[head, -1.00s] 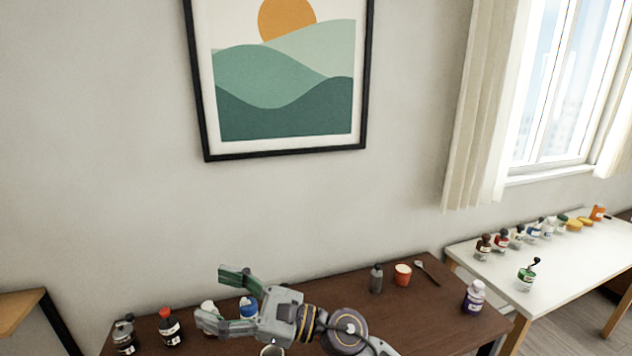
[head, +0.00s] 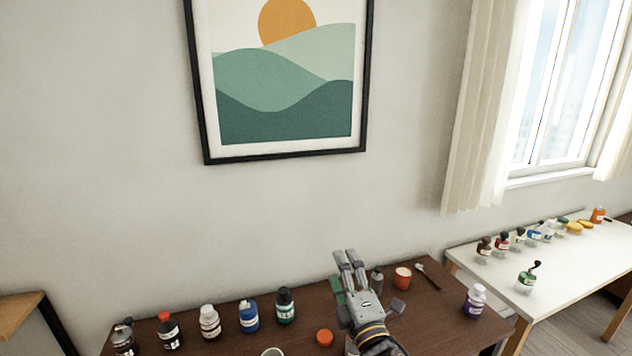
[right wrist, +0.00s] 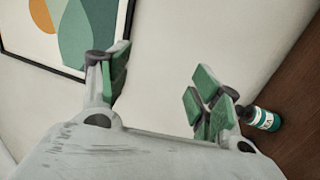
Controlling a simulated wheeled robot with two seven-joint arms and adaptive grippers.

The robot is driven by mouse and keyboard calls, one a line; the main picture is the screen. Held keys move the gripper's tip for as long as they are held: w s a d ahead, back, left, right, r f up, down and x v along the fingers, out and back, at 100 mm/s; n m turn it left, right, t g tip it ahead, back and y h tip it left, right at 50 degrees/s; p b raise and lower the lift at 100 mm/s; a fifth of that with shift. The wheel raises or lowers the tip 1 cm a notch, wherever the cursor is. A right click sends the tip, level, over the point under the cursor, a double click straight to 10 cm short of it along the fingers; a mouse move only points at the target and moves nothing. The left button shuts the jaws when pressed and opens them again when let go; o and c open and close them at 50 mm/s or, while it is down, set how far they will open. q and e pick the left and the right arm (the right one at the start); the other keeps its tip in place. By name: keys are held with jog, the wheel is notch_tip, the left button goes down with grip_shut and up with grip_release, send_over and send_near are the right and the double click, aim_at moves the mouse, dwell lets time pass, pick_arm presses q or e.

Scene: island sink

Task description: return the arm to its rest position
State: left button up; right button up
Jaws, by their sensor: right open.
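My right gripper (head: 345,275) is above the brown table, its fingers pointing away from me and partly covering a grey bottle. In the right wrist view its two green-padded fingers (right wrist: 160,95) stand apart with nothing between them. A green-labelled dark bottle (right wrist: 264,118) shows just beyond the right-hand finger there; in the head view that bottle (head: 286,306) stands upright left of the gripper. My left gripper does not show in either view.
The brown table (head: 450,330) holds several bottles along its back, an orange-red cap-like thing (head: 325,338), a white cup (head: 272,352), a red cup (head: 402,278), a spoon (head: 427,276) and a purple bottle (head: 475,301). A white table (head: 570,285) with small bottles stands right. A framed picture (head: 284,150) hangs behind.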

jog(key=s+d+f+m+g+h, duration=0.35)
jog(key=d+f+m, duration=0.25)
jog(key=f, duration=0.2)
jog(key=s+d+f+m+g+h, duration=0.2)
jog(key=d+f+m+g, duration=0.3)
jog(key=f, duration=0.4)
jog(key=s+d+f+m+g, duration=0.35)
jog(key=s+f, duration=0.25)
jog(key=s, duration=0.3)
jog(key=s+d+f+m+g, duration=0.2)
jog(key=s+f+m+g, duration=0.3)
jog(key=s, duration=0.5)
notch_tip(320, 180, down, 35)
jog(key=s+n, duration=0.1)
jog(key=s, duration=0.2)
jog(key=s+d+f+g, duration=0.1)
jog(key=s+d+f, duration=0.1)
jog(key=s+f, duration=0.7)
jog(key=s+d+f, duration=0.2)
jog(key=s+f, duration=0.7)
jog(key=s, duration=0.3)
jog(key=shift+s+f+g, duration=0.2)
jog(key=shift+f+g, duration=0.2)
